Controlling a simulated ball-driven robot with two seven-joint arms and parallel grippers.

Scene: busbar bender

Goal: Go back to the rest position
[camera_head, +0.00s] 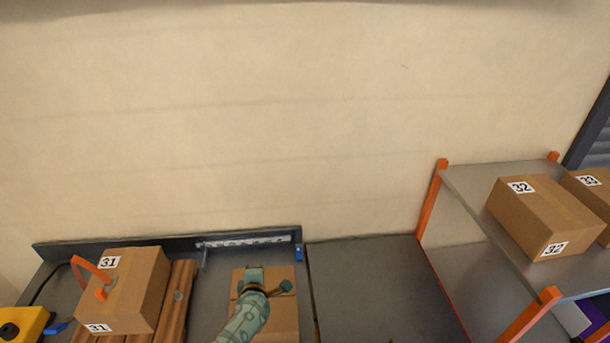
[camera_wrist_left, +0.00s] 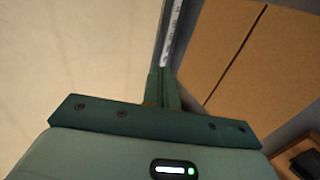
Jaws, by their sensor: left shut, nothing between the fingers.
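My left gripper (camera_head: 254,273) is green and comes in from the bottom of the head view. It is over a flat brown cardboard box (camera_head: 284,312) on the grey bench and hides part of it. In the left wrist view the fingers (camera_wrist_left: 161,88) are shut together with nothing between them. The cardboard with a dark seam (camera_wrist_left: 238,50) fills the right of that view, beside the fingers. I cannot tell how far above the box the gripper is. My right gripper is not in view.
A box marked 31 (camera_head: 145,291) stands on the left, beside brown bars (camera_head: 179,300). A metal rail (camera_head: 245,241) runs along the bench's back. A shelf with orange posts (camera_head: 432,200) holds a box marked 32 (camera_head: 540,215). The dark bench top (camera_head: 375,285) is clear.

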